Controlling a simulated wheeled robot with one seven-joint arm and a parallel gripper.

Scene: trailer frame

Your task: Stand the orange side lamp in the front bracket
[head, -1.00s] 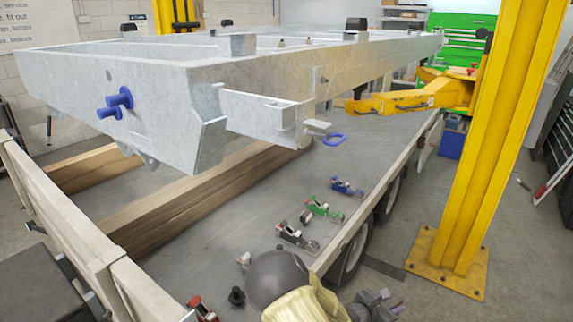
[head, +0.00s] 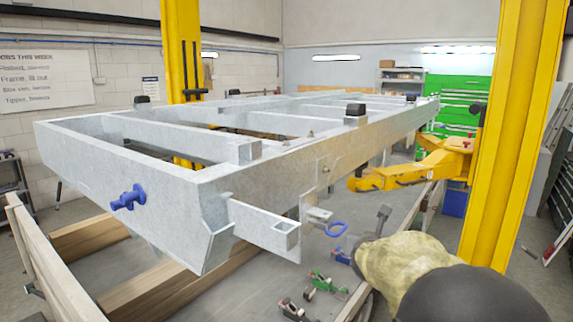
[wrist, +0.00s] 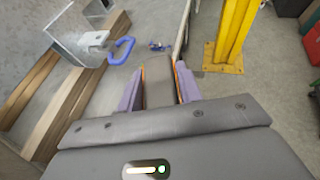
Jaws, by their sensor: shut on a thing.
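My gripper (wrist: 158,88) is shut on a dark grey block-like part (wrist: 158,95) with thin orange edges, which I take for the orange side lamp. In the head view a dark upright piece (head: 383,216) stands up at the end of my arm, beyond the tan sleeve; the fingers are not clear there. A small pale bracket (head: 318,214) with a blue loop (head: 337,229) sticks out from the near side of the frame. Both show up and left of the gripper in the wrist view, apart from it. Whether this is the front bracket I cannot tell for sure.
The galvanised trailer frame (head: 240,185) fills the left and middle, with a square-ended bar (head: 262,226) jutting toward me. A yellow post (head: 505,140) and lift arm (head: 410,175) stand right.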

